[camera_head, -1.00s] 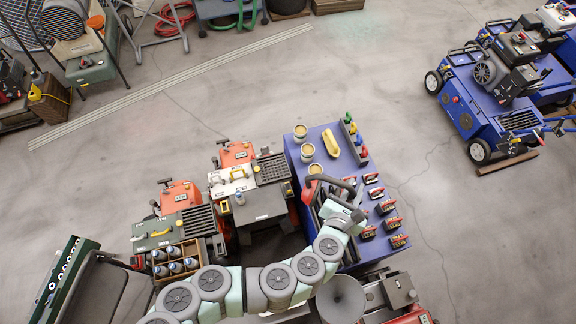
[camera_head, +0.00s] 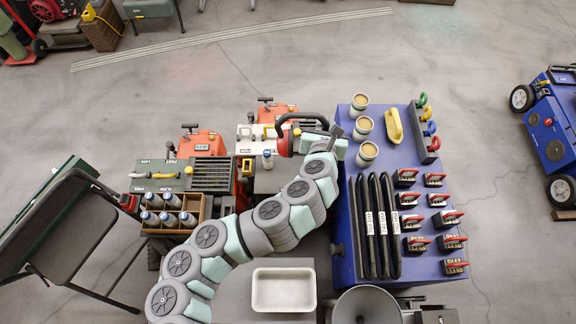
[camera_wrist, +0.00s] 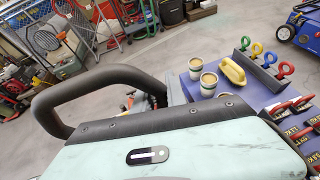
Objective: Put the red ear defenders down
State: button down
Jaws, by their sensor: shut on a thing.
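The red ear defenders (camera_head: 284,146) have a red cup and a dark headband. My gripper (camera_head: 303,143) is shut on them. In the head view they appear over the back of a grey-and-orange machine, just left of the blue bench (camera_head: 349,240); I cannot tell their height above it. In the wrist view the dark headband (camera_wrist: 88,78) loops out at the left, and my gripper's pale body hides what is below. The fingertips and most of the cups are hidden.
A bottle crate (camera_head: 172,212) and white tray (camera_head: 284,290) are nearby. Open floor lies behind.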

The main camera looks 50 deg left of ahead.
jog(key=shift+s+a+f, duration=0.1)
jog(key=shift+a+f, duration=0.25)
jog(key=shift+f, duration=0.1)
notch_tip(320, 180, down, 20)
jog(key=b, duration=0.9)
jog(key=shift+r, duration=0.15)
jog(key=c, duration=1.3)
grip_release()
jog(key=shift+a, duration=0.1)
jog(key=shift+c, duration=0.2)
jog(key=p+v, duration=0.3)
jog(key=v, duration=0.9)
